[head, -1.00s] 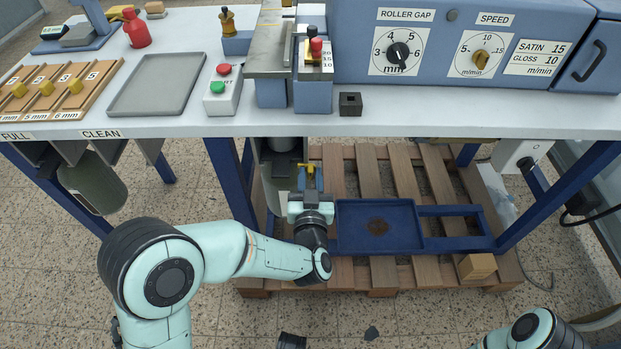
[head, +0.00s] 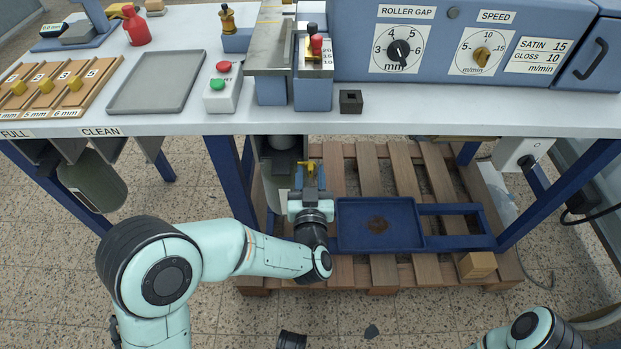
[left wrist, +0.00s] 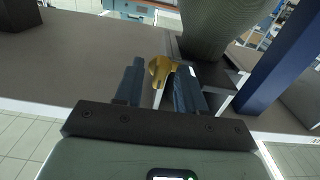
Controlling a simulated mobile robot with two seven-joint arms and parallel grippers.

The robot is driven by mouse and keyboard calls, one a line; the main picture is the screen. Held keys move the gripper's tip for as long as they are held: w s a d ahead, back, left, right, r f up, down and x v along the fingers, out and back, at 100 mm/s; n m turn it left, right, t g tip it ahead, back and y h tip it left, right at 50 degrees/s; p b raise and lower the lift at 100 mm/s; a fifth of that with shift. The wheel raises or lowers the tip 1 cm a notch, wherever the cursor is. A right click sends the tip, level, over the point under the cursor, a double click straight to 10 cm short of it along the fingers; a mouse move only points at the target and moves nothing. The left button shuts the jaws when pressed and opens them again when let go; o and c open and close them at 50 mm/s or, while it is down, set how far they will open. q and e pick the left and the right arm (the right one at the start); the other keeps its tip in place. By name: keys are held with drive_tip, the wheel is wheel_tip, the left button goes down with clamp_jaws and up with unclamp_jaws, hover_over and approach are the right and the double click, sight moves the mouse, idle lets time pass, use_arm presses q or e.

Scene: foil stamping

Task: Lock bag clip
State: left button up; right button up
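The yellow bag clip (head: 311,172) is under the table's front edge, beside the grey cylindrical bag or canister (head: 275,185) hanging there. In the left wrist view, the yellow clip (left wrist: 161,70) shows between and just past the two dark fingertips. My left gripper (head: 310,182) points forward at the clip, with its fingers apart on either side of it. I see a gap beside the left finger; contact with the right finger cannot be told. The grey body (left wrist: 215,30) rises just beyond the clip. My right gripper is out of view; only part of my right arm shows.
The table (head: 430,115) overhangs the gripper, and a blue table leg (head: 232,180) stands close to its left. A blue tray (head: 350,235) on a wooden pallet (head: 400,262) lies just to the right. A small wooden block (head: 477,265) sits at the pallet's front corner.

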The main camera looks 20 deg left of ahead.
use_arm(q)
drive_tip(key=p+v, duration=0.2)
drive_tip(key=v, duration=1.1)
drive_tip(key=shift+s+p, duration=0.2)
drive_tip(key=shift+p, duration=0.15)
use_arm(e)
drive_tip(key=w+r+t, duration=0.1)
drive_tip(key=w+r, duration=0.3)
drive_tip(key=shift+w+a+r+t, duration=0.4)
